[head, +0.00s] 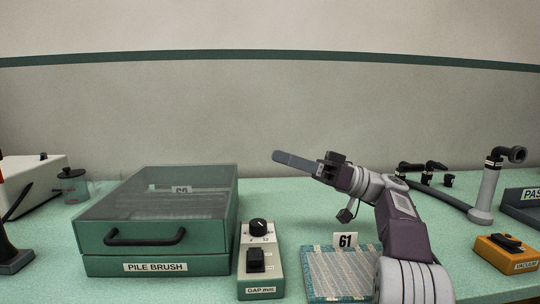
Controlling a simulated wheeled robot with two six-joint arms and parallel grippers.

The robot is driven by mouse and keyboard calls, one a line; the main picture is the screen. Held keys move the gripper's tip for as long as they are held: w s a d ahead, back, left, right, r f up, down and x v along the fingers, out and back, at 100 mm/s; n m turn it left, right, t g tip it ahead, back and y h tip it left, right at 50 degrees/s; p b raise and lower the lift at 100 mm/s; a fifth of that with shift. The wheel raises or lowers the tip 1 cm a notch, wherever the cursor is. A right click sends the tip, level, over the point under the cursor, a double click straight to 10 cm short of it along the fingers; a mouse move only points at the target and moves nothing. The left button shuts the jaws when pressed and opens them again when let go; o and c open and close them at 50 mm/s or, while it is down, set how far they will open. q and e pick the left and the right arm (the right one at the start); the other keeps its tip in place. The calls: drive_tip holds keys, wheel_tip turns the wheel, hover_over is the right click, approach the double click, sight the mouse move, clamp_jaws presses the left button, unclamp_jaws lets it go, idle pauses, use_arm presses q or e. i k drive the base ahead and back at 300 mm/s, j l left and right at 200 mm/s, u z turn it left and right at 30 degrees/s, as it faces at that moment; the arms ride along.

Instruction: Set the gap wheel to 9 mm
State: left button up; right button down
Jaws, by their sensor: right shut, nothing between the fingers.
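The gap wheel is a black knob (258,227) on top of a narrow pale box (245,272) labelled "GAP mm" at its front edge. Small markings lie in front of the knob but are too small to read fully, so its setting cannot be told. A black block-shaped switch (255,260) sits nearer me on the same box. My right gripper (296,162) is shut and empty, held above the table, to the right of and higher in the picture than the knob, pointing left. My left gripper is not in view.
A green case with a clear lid (150,236), labelled "PILE BRUSH", stands left of the gap box. A tufted sample with tag 61 (345,240) lies to its right, partly behind my arm. An orange vacuum box (507,253) and a grey pipe stand (487,190) are at right.

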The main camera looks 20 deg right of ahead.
sight(258, 227)
drive_tip(key=k, duration=1)
